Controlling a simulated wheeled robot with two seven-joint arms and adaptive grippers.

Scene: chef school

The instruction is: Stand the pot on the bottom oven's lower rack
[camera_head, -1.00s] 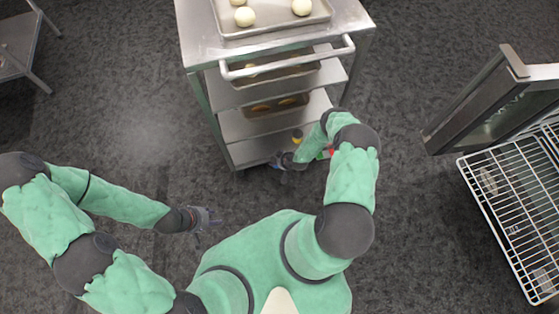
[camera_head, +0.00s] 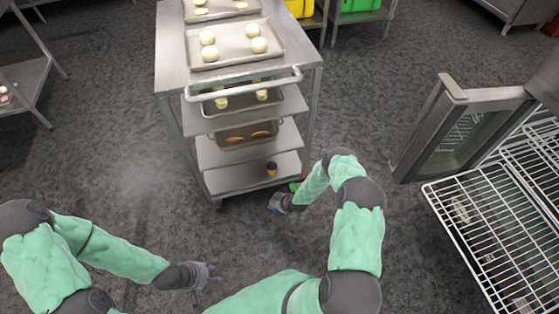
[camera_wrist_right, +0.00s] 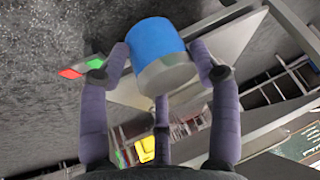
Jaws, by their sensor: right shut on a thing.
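My right gripper (camera_wrist_right: 158,60) is shut on a blue and grey cylinder (camera_wrist_right: 153,40), which looks like the pot, with fingers on both sides of it. In the head view my right gripper (camera_head: 279,203) is low beside the trolley's bottom shelf, and the held thing is mostly hidden there. My left gripper (camera_head: 204,276) is open and empty above the floor at lower left. The oven's glass door (camera_head: 462,132) stands open at right. Wire racks (camera_head: 480,233) show in front of it; which is the lower rack of the bottom oven I cannot tell.
A steel trolley (camera_head: 174,62) with dough trays stands ahead; a small dark cup (camera_head: 271,168) is on its bottom shelf. A red and green item (camera_wrist_right: 80,69) lies near my right gripper. Another steel table (camera_head: 30,85) is at left. Floor (camera_head: 350,110) between trolley and oven door is clear.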

